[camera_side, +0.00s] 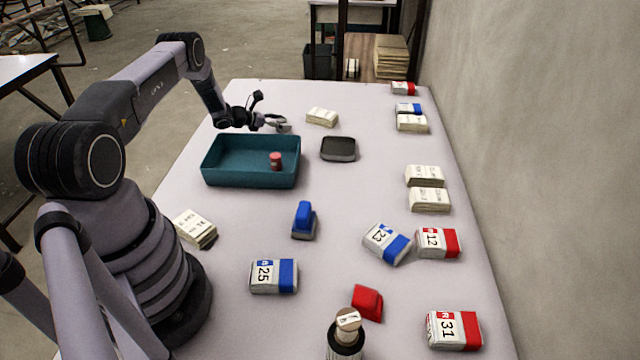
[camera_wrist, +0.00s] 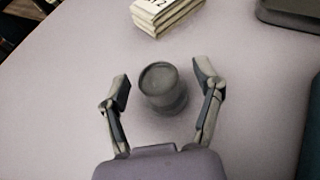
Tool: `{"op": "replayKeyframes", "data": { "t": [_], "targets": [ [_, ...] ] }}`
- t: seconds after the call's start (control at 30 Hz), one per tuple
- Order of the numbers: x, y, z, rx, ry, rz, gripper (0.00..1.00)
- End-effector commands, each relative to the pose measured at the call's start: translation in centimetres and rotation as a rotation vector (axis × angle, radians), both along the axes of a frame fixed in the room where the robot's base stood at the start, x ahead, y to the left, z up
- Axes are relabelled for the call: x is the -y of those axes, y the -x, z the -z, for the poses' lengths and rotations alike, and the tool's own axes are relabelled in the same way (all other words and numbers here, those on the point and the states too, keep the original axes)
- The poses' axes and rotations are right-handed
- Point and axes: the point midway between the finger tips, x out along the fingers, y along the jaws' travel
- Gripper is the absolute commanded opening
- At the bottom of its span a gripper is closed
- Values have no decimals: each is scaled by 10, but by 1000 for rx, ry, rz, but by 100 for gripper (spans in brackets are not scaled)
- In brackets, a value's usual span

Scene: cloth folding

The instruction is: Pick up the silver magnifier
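A short, dark grey-silver cylinder with a round top, which looks like the silver magnifier (camera_wrist: 163,90), stands on the table in the wrist view. My gripper (camera_wrist: 166,86) is open, with one finger on each side of it. Gaps show between the fingers and the cylinder, so neither finger appears to touch it. In the side view my gripper (camera_side: 269,112) is low over the far left of the table, behind the teal bin. The magnifier cannot be made out clearly there, as the fingers are in the way.
The teal bin (camera_side: 240,178) holds a small red item (camera_side: 275,161). A paper bundle (camera_side: 322,117) and a dark flat case (camera_side: 338,149) lie right of my gripper. Numbered packs, stampers and bundles are spread nearer and along the right edge.

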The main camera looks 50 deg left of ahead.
Motion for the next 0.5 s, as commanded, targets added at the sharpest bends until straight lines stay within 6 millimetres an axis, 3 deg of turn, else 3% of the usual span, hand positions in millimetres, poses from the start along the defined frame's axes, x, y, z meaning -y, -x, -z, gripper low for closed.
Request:
{"op": "replayKeyframes", "data": {
  "t": [0.03,0.4,0.5],
  "targets": [
    [0,0,0,0,0,0,57],
    [0,0,0,0,-1,0,9],
    [0,0,0,0,-1,0,0]
  ]
}}
